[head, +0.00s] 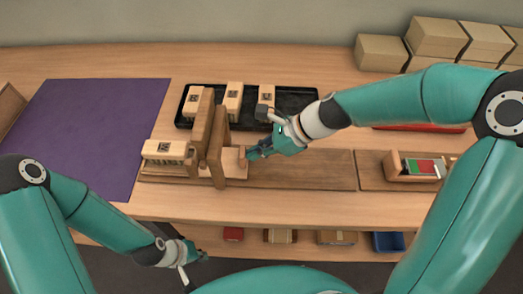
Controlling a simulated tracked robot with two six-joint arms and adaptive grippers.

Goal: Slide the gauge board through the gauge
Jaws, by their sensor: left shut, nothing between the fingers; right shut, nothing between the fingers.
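The gauge (218,150) is a pair of upright wooden plates standing on a long wooden base. A flat wooden board, seemingly the gauge board (233,171), shows low on both sides of the gauge; its middle is hidden by the plates. A pale labelled block with bristles (164,151) sits at its left end, left of the plates. My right gripper (251,154) is shut and empty at the right end of the board, close to a small upright piece there; I cannot tell if they touch. My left gripper (199,257) is shut and empty, low in front of the table edge.
A black tray (300,100) with several labelled blocks stands behind the gauge. A purple mat (90,125) lies at left. A wooden holder (396,171) with red and green pieces is at right. Cardboard boxes (380,52) stand at back right. The base (305,170) right of my gripper is bare.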

